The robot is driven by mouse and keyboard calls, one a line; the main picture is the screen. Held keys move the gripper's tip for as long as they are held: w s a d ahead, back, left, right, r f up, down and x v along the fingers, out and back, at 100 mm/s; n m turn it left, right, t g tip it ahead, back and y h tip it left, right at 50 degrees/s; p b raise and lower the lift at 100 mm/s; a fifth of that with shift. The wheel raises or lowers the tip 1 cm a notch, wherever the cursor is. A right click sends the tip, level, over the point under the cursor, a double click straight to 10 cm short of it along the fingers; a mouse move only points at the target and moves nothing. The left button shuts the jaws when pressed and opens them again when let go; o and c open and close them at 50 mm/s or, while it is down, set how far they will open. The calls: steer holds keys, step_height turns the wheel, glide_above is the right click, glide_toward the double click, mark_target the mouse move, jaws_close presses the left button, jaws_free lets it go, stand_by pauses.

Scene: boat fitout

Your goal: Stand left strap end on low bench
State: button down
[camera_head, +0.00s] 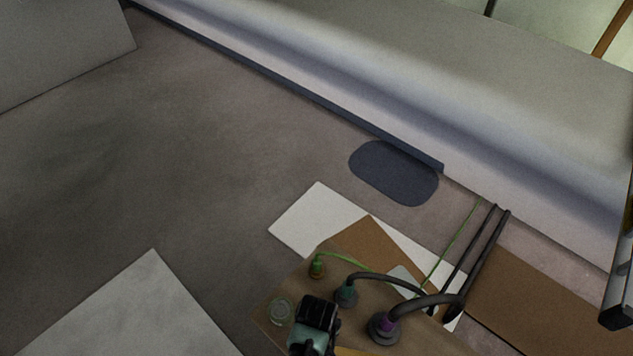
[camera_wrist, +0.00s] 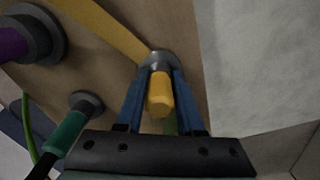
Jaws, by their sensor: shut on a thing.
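In the wrist view, my gripper (camera_wrist: 160,76) is shut on the yellow strap end (camera_wrist: 160,98), a short yellow piece between its blue fingers. A grey round collar or base (camera_wrist: 158,59) shows at the fingertips; I cannot tell whether it touches the bench. A flat yellow strap (camera_wrist: 108,28) runs to it from the upper left. The brown low bench (camera_wrist: 120,75) lies beyond the fingers. In the head view, my gripper (camera_head: 316,325) is over the bench's (camera_head: 268,296) left part and hides the strap end. A bit of yellow strap (camera_head: 350,351) shows at the bottom edge.
On the bench stand a green cable end (camera_head: 317,267), a teal one (camera_head: 346,293) and a purple one (camera_head: 383,328), with cables running right. A pale ring (camera_head: 280,311) lies left of my gripper.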

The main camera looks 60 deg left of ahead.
steer(key=c, duration=0.5)
jaws_free()
steer(key=shift+f, duration=0.1)
step_height(320, 180, up, 12)
steer(key=p, duration=0.5)
steer(key=shift+r, duration=0.2)
